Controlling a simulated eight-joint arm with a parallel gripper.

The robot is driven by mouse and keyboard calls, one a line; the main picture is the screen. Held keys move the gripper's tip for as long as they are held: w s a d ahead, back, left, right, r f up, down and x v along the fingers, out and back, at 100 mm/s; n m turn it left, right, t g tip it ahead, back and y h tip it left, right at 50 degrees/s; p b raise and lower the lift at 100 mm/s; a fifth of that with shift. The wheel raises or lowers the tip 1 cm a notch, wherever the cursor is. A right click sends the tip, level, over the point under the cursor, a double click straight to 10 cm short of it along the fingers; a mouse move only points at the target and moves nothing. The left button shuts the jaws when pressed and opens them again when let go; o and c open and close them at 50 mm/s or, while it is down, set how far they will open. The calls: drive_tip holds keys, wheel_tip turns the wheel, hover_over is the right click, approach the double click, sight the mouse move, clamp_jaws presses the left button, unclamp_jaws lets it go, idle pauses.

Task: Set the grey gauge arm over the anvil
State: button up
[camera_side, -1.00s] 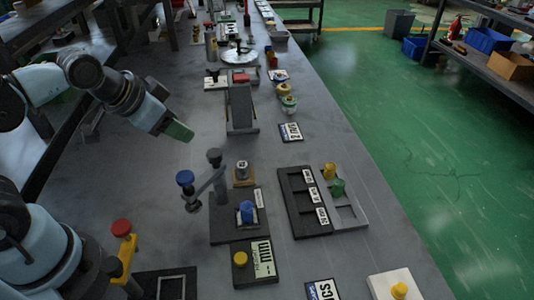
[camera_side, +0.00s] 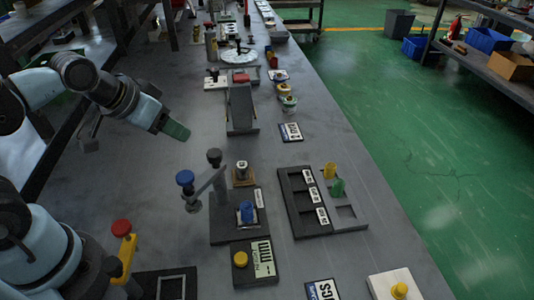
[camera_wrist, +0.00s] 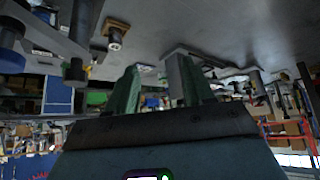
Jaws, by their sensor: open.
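The grey gauge arm (camera_side: 206,182) sits on a dark base (camera_side: 226,229) in the side view. It runs from a dark-topped post (camera_side: 214,157) to a blue knob (camera_side: 185,178) at its left end, so it points left and toward the camera. A blue cylinder (camera_side: 246,210) stands in a seat on the base, right of the arm; I cannot tell for sure that this seat is the anvil. The arm is swung clear of it. My gripper (camera_side: 177,131) is above the table, behind and left of the gauge arm, apart from it. In the wrist view its green fingers (camera_wrist: 160,92) are spread and empty.
A brown block with a metal cylinder (camera_side: 242,170) stands behind the base. A black tray (camera_side: 304,203) lies to the right, and a yellow-button box (camera_side: 241,261) in front. A yellow post with a red knob (camera_side: 122,230) is front left.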

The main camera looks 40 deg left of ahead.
wheel_tip(320, 180, up, 12)
drive_tip(key=m+g, duration=0.4)
drive_tip(key=g, duration=0.3)
hover_over(214, 153)
wheel_tip(214, 153, down, 12)
drive_tip(key=shift+f, duration=0.15)
clamp_jaws()
